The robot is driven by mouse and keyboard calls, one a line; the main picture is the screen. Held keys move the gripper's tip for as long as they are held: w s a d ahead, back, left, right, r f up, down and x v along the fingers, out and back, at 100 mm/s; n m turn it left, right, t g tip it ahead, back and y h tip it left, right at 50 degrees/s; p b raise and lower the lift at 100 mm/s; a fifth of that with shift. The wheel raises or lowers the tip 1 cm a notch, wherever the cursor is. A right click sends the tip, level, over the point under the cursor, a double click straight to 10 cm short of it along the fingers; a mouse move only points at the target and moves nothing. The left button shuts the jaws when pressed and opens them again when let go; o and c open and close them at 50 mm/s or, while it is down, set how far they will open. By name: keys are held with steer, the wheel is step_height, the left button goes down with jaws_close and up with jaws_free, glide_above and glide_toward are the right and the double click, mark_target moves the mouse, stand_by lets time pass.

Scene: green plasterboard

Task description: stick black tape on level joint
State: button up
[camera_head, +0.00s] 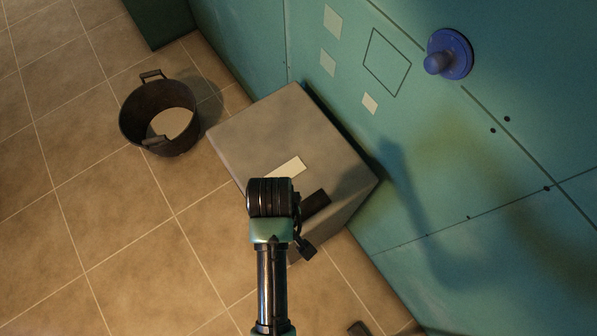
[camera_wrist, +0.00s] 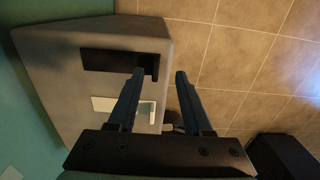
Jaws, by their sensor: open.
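The black tape (camera_head: 316,203) is a short dark strip lying flat on top of a grey box (camera_head: 290,125). It also shows in the wrist view (camera_wrist: 105,61), with its right end partly behind a finger. My gripper (camera_wrist: 160,73) is open, its two fingers apart with nothing between them. One finger overlaps the tape's end in the picture; I cannot tell whether it touches. In the head view my gripper (camera_head: 304,243) hangs beside the box's near edge, partly hidden by my wrist. The level joint (camera_head: 490,118) is a dark seam along the green wall, passing the blue knob.
A white strip (camera_head: 286,169) lies near the black tape on the box. A dark bucket (camera_head: 133,125) stands on the tiled floor, left. The wall bears a blue round knob (camera_head: 452,53), pale patches (camera_head: 332,22), an outlined square and an upright seam (camera_head: 460,220) with dark dots.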

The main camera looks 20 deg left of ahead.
mark_target(303, 210)
steer(key=shift+w+d+f, duration=0.1)
steer(key=shift+w+f, duration=0.05)
steer(key=shift+f, duration=1.8)
steer(key=shift+w+f, duration=0.1)
steer(key=shift+f, duration=1.8)
steer(key=shift+c, duration=0.3)
jaws_close()
